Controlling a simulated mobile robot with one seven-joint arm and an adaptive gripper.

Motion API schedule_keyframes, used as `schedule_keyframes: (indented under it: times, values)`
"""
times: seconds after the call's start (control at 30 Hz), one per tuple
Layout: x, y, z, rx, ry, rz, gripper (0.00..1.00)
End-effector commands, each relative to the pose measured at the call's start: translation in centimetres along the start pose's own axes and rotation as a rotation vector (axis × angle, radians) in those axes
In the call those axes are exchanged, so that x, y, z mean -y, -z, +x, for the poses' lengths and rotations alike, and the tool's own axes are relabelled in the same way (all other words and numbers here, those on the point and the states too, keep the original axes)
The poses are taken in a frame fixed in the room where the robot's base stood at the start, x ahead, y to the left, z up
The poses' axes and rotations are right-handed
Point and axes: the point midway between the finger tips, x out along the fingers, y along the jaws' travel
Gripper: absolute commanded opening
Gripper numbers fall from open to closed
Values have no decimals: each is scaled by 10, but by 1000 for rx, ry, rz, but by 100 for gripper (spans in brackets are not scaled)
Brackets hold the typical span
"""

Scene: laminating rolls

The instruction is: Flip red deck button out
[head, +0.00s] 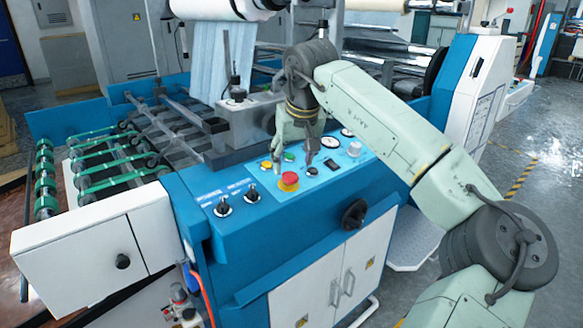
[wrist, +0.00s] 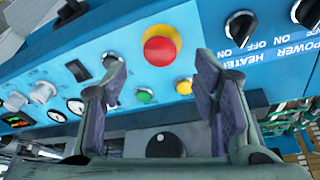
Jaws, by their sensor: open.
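The red deck button (head: 289,181) is a round red mushroom head on a yellow ring. It sits on the light blue control panel (head: 245,213) of the blue machine. In the wrist view the red button (wrist: 160,47) shows whole, with its yellow ring around it. My gripper (head: 293,160) hangs fingers-down over the panel, close behind the button. In the wrist view my gripper (wrist: 160,78) is open and empty. The button appears beyond the fingertips, between them from left to right. I cannot tell whether either fingertip touches the panel.
A green button (wrist: 145,95) and a yellow button (wrist: 184,86) sit close to the red one. Two black switches (head: 237,199) stand at the panel's left. A rocker switch (wrist: 78,70) and dials (wrist: 75,106) lie on the other side. A grey block (head: 245,125) rises behind.

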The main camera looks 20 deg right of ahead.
Motion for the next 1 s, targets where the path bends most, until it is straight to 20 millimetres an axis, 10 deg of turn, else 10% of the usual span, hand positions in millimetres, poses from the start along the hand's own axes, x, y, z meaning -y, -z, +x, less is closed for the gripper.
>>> schedule_keyframes:
  times: [0.4, 1.0]
  values:
    - [0, 0, -74, -1, -1, 1, 54]
    - [0, 0, -81, 0, 1, 0, 54]
